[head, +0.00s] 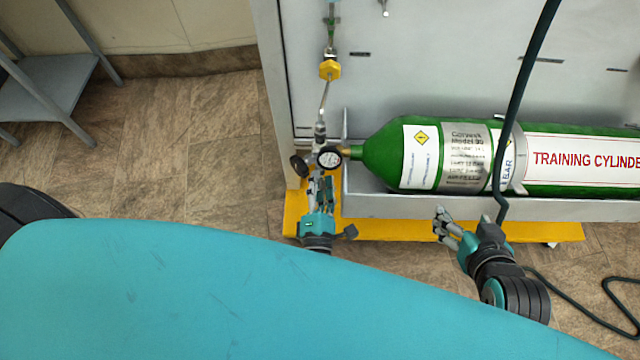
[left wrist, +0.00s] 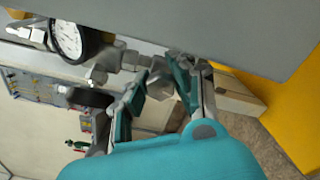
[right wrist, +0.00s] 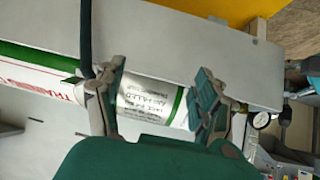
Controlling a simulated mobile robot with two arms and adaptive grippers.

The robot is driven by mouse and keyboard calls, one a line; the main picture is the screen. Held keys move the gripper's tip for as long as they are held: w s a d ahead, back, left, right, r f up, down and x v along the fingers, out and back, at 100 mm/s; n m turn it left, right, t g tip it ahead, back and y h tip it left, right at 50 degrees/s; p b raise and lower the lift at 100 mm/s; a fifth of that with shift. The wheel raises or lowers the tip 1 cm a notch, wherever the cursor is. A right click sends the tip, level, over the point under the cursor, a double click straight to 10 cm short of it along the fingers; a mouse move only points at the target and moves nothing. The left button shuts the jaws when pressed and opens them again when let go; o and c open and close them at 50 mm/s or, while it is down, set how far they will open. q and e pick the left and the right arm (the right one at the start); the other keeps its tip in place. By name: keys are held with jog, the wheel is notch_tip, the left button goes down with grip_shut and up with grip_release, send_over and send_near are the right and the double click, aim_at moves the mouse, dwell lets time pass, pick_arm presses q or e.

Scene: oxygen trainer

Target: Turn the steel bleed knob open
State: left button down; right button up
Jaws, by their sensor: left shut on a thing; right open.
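My left gripper (head: 321,190) is at the regulator just below the pressure gauge (head: 329,158). In the left wrist view its two fingers (left wrist: 160,88) are closed on a small steel knob (left wrist: 160,86), which I take for the bleed knob. The gauge (left wrist: 67,38) shows to the left there, with metal fittings leading from it to the knob. In the head view the fingers mostly hide the knob. My right gripper (head: 449,228) is open and empty in front of the cylinder rack. In the right wrist view its fingers (right wrist: 155,88) are spread apart.
A green training cylinder (head: 390,155) lies in a grey rack (head: 430,208) over a yellow base (head: 400,231). A black round knob (head: 299,166) is left of the gauge. A yellow valve fitting (head: 330,69) sits above. A dark hose (head: 512,110) hangs near my right gripper.

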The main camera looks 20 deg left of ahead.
pick_arm(q)
jog(key=shift+f+n+b, duration=0.2)
jog(key=shift+n+b, duration=0.25)
jog(key=shift+n, duration=0.55)
pick_arm(e)
jog(key=w+r+t, duration=0.1)
jog(key=w+a+r+t+y, duration=0.1)
jog(key=w+r+t, duration=0.1)
jog(key=shift+w+a+r, duration=0.2)
pick_arm(q)
jog(key=shift+s+n, duration=0.1)
jog(key=shift+n, duration=0.2)
pick_arm(e)
jog(key=shift+w+a+r+t, duration=0.2)
jog(key=shift+w+r+t, duration=0.15)
jog(key=shift+r+t, duration=0.25)
pick_arm(q)
jog(key=c, duration=1.1)
grip_release()
jog(key=shift+r, duration=0.1)
jog(key=shift+o, duration=0.2)
jog(key=v, duration=1.2)
